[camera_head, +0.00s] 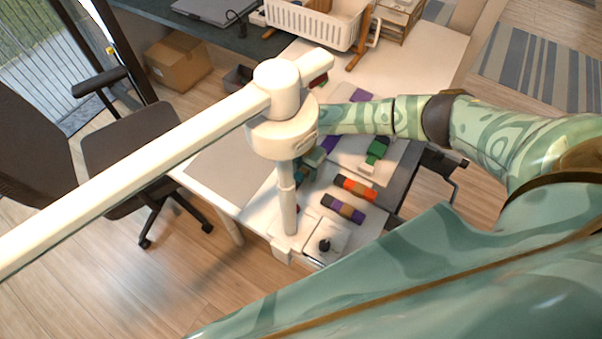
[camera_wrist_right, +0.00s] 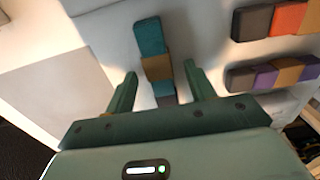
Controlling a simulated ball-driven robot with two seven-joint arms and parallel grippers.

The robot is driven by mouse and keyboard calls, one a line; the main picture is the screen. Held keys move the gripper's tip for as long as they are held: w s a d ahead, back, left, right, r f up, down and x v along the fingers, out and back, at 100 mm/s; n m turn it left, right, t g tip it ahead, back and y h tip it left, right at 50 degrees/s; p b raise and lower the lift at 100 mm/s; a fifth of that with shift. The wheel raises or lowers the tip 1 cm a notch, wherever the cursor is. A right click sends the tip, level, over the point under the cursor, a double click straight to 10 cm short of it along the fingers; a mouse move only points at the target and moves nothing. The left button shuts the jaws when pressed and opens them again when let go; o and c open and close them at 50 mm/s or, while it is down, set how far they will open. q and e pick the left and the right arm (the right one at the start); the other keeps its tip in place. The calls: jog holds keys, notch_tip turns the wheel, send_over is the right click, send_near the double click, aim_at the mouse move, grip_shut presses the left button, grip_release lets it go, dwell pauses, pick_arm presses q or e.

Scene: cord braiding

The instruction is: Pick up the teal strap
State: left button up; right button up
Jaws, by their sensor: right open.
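The teal strap (camera_wrist_right: 150,37) lies on the pale table in the right wrist view. My right gripper (camera_wrist_right: 160,72) is open, with one finger on each side of the strap's near part. I cannot tell how high the fingers are above the table. In the head view my right gripper (camera_head: 314,158) is partly hidden behind a white post and its round head. My left gripper is not in view.
A white post (camera_head: 287,205) with a long arm stands at the table's edge, close to my right gripper. An orange and grey strap (camera_head: 355,187) and a purple and ochre strap (camera_head: 343,208) lie to the right. A white basket (camera_head: 312,25) stands at the back.

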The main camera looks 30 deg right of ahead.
jog(key=shift+r, duration=0.1)
jog(key=c, duration=1.1)
